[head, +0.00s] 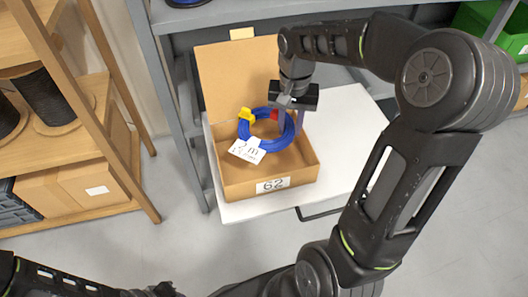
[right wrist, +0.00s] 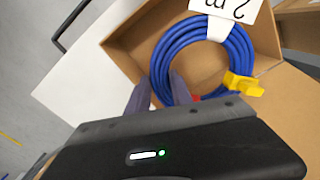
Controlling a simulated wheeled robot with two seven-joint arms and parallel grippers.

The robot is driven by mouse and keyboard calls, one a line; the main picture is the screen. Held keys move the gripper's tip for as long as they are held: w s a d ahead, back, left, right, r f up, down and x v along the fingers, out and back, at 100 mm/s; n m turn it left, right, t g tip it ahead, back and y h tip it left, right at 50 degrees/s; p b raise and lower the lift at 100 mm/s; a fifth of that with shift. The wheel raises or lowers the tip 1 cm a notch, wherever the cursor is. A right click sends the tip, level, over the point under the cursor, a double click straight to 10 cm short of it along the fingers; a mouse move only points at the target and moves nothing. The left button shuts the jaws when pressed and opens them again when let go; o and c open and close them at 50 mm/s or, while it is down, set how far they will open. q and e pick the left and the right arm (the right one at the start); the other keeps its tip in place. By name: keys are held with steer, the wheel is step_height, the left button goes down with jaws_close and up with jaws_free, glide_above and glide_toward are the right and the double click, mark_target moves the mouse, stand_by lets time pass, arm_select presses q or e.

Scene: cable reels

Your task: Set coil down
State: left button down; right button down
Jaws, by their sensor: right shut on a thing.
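A blue cable coil (head: 245,130) with a yellow plug, a red part and a white length tag is inside an open cardboard box (head: 268,192) labelled 62. I cannot tell if the coil rests on the box floor. My right gripper (head: 283,117) reaches down into the box and is shut on the right side of the coil. In the right wrist view its fingers (right wrist: 157,92) straddle the coil's edge, and the coil (right wrist: 190,38) lies within the box walls. Only a part of my left arm shows at the lower left of the head view; its gripper is not visible.
The box stands on a white pull-out shelf (head: 345,130) of a grey rack (head: 152,75). Its raised flap (head: 235,75) stands at the back. A wooden shelf (head: 95,160) with cartons and dark reels is at left. A green bin (head: 490,25) is at upper right.

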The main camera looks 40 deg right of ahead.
steer(key=shift+s+a+r, duration=0.1)
steer(key=b, duration=0.1)
glide_above(286, 158)
steer(key=shift+s+f, duration=0.1)
steer(key=shift+f, duration=2.4)
steer(key=shift+f+b, duration=0.5)
steer(key=shift+f, duration=2.15)
steer(key=c, duration=1.1)
jaws_free()
steer(key=shift+c, duration=0.2)
